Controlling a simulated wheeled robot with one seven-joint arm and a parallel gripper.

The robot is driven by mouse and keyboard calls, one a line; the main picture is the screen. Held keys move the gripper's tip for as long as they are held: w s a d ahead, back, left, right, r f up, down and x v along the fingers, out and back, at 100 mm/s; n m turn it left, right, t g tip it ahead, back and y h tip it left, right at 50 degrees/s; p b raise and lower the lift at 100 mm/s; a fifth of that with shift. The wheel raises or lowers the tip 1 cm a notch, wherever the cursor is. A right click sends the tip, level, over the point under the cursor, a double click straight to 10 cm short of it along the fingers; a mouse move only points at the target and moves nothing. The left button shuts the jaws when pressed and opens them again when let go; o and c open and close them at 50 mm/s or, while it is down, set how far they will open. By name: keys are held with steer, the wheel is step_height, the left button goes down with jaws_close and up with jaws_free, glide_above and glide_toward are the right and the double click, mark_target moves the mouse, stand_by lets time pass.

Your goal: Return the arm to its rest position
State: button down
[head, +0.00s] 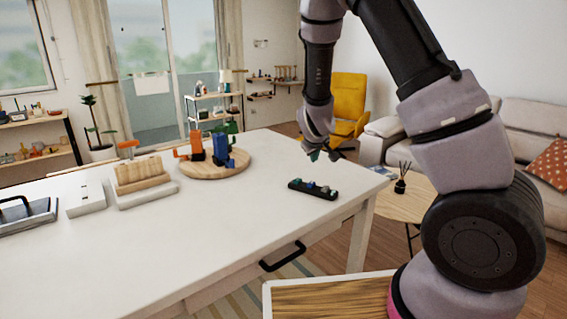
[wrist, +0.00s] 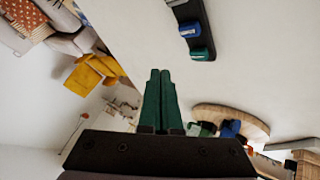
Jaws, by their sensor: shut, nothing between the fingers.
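My gripper (head: 322,153) hangs at the end of my raised arm, above the far right part of the white table (head: 150,245). In the wrist view its two green fingers (wrist: 160,98) lie side by side, shut with nothing between them. A black holder (head: 313,190) with small coloured pieces lies on the table below and in front of the gripper. The holder also shows at the top of the wrist view (wrist: 190,14), with a blue and a green piece in it. The gripper is apart from the holder and the table.
A round wooden board (head: 185,170) carries orange, blue and green objects. A wooden block rack (head: 140,175), a white box (head: 86,198) and a tray with a black handle (head: 30,215) stand at left. A round side table (head: 400,205) with a reed diffuser, a yellow chair (head: 347,98) and a sofa (head: 520,120) lie beyond.

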steer(key=s+d+r+m+g+y, duration=0.1)
steer(key=s+d+r+m+y, duration=0.15)
steer(key=s+r, duration=0.5)
steer(key=s+d+r+m+y, duration=0.1)
steer(key=s+r+m+y, duration=0.3)
steer(key=r, duration=0.7)
steer(key=s+d+r+m+h, duration=0.1)
steer(key=s+r, duration=0.3)
steer(key=s, duration=0.5)
steer(key=s+d+r+m+h, duration=0.1)
steer(key=s+r, duration=0.4)
steer(key=s, duration=0.5)
steer(key=shift+s+d+h, duration=0.3)
steer(key=shift+d+h, duration=0.05)
steer(key=shift+d, duration=0.1)
steer(key=shift+d+r+m, duration=0.1)
steer(key=shift+d+m, duration=0.05)
steer(key=shift+m, duration=0.1)
